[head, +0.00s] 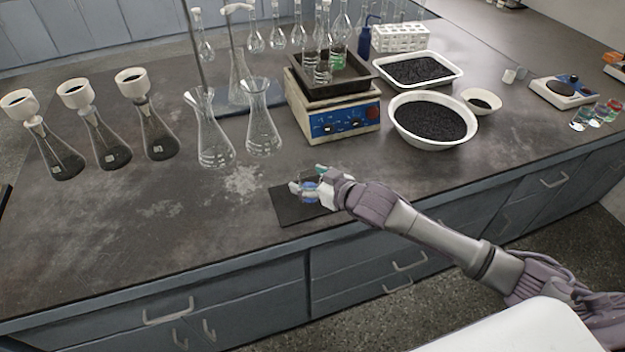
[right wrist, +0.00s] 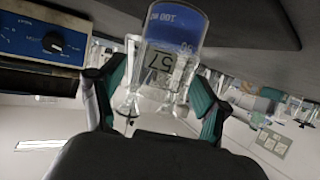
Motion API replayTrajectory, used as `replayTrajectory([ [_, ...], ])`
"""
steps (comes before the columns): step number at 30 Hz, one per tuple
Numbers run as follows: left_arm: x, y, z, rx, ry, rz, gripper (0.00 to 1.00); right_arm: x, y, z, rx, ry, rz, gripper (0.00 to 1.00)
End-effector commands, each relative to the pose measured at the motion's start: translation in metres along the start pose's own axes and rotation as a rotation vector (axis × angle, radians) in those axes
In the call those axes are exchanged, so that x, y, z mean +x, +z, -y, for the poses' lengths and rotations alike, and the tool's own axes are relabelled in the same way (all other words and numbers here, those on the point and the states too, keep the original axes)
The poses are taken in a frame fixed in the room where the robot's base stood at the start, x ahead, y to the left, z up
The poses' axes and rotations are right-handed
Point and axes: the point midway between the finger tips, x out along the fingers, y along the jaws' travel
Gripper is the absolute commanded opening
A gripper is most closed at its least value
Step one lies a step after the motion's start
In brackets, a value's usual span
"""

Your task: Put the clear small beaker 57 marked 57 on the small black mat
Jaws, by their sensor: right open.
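The clear small beaker (right wrist: 165,65), marked 57 and with a blue band, shows between the fingers of my right gripper in the right wrist view. In the head view my right gripper (head: 308,187) is low over the small black mat (head: 290,207), with the beaker largely hidden at its fingers. The gripper is open, with its green-lined fingers (right wrist: 160,98) on either side of the beaker. The beaker's base is at the dark mat (right wrist: 245,20) in the right wrist view; full contact is hard to make out. My left gripper is not in view.
A hotplate (head: 335,122) with a dark tray stands behind the mat. Two clear flasks (head: 212,140) stand left of it, and a white bowl (head: 435,143) of black grains stands right. The bench left of the mat is clear.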

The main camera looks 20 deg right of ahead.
Motion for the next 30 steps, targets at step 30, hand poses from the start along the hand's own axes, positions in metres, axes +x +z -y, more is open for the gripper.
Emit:
replayTrajectory([
  [30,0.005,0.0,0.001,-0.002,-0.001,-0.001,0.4,-0.121,-0.002,0.0,0.0,0.0,0.0,0.75],
])
